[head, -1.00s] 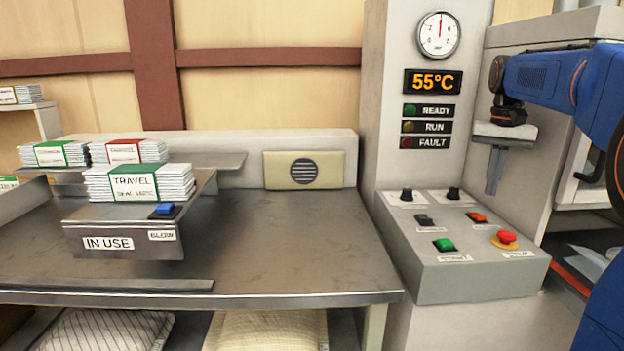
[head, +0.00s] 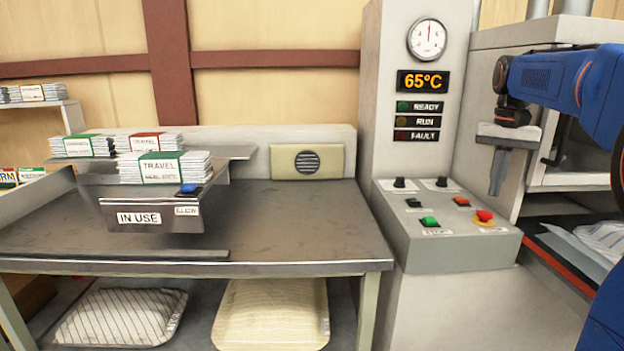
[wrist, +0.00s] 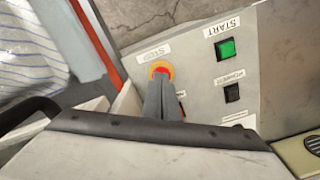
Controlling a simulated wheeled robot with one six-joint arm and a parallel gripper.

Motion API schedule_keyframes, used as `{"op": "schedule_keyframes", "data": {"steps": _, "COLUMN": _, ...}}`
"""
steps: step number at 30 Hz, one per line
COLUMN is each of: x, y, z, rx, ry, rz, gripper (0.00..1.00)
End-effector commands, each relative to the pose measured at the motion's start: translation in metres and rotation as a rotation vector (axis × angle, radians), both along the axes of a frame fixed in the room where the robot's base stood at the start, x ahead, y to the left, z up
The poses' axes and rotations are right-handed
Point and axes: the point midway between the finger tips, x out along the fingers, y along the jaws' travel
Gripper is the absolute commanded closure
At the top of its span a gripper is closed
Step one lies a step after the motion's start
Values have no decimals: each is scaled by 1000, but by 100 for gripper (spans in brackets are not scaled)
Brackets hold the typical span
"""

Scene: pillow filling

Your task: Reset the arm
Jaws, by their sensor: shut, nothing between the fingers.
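My blue arm reaches in from the right edge in the head view. My gripper (head: 497,186) hangs pointing down, its fingers together and empty. In the head view the fingers appear apart from the red button (head: 484,215). The green START button (wrist: 227,49) also shows in the wrist view.
A display (head: 424,81) reads 65°C, with a gauge (head: 427,36) above. A metal table (head: 290,225) at left bears an IN USE stand (head: 150,230) with label stacks. A striped item (head: 603,238) sits at right.

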Motion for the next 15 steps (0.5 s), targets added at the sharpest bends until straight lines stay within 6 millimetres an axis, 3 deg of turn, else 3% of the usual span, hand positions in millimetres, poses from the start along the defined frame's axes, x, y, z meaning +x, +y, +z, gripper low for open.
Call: {"op": "schedule_keyframes", "data": {"steps": 15, "x": -30, "y": 25, "z": -7, "rx": -12, "ry": -40, "rz": 50, "gripper": 100}}
